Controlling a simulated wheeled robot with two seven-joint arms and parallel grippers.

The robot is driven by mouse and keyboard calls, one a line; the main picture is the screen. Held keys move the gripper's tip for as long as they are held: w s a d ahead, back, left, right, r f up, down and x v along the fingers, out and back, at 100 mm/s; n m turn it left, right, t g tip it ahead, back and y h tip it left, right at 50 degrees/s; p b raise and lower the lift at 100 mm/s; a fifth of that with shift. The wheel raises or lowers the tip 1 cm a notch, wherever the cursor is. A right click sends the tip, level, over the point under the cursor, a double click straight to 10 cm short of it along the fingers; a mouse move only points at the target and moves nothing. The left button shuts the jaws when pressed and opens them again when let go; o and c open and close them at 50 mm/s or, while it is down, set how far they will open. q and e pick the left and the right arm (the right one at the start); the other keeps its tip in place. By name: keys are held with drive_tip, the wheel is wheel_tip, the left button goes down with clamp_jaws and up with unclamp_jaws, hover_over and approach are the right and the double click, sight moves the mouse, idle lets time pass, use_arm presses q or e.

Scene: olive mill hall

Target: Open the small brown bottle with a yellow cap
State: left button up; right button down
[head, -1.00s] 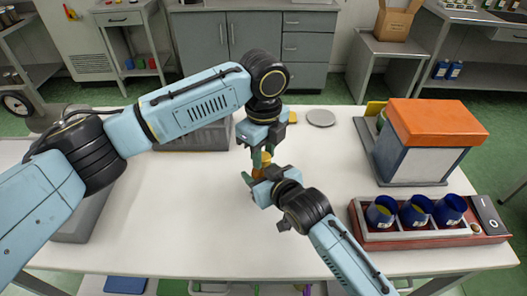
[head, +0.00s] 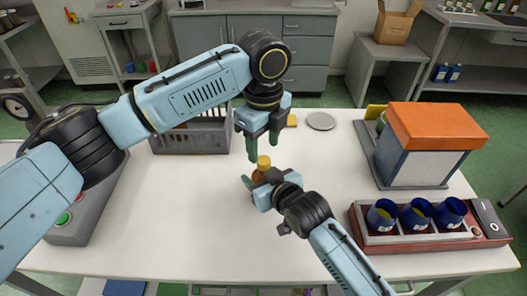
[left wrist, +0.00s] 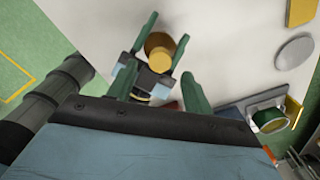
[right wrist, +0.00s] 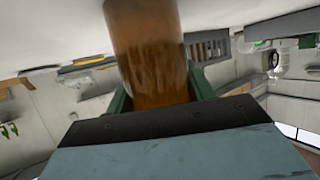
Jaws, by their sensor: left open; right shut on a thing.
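My right gripper (head: 254,181) is shut around the bottle's body from the front; the brown body fills the upper middle of the right wrist view (right wrist: 147,50). My left gripper (head: 263,148) points down just above the cap, its fingers spread and empty. In the left wrist view the cap (left wrist: 158,42) lies beyond my left fingertips, between the right gripper's fingers. Whether the cap is loosened cannot be told.
A grey basket (head: 190,140) stands at the back left. A grey disc (head: 321,120) lies behind the grippers. An orange-topped box (head: 425,140) and a red rack (head: 430,238) with blue cups are at the right.

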sight(264, 160)
use_arm(q)
drive_tip(key=shift+r, duration=0.3)
drive_tip(key=shift+c, duration=0.4)
wheel_tip(264, 160, up, 2)
drive_tip(key=m, duration=0.3)
drive_tip(key=shift+r+m, duration=0.55)
drive_tip(key=shift+m, duration=0.45)
drive_tip(key=shift+f, duration=3.9)
drive_tip(key=c, duration=1)
drive_tip(key=n, duration=0.6)
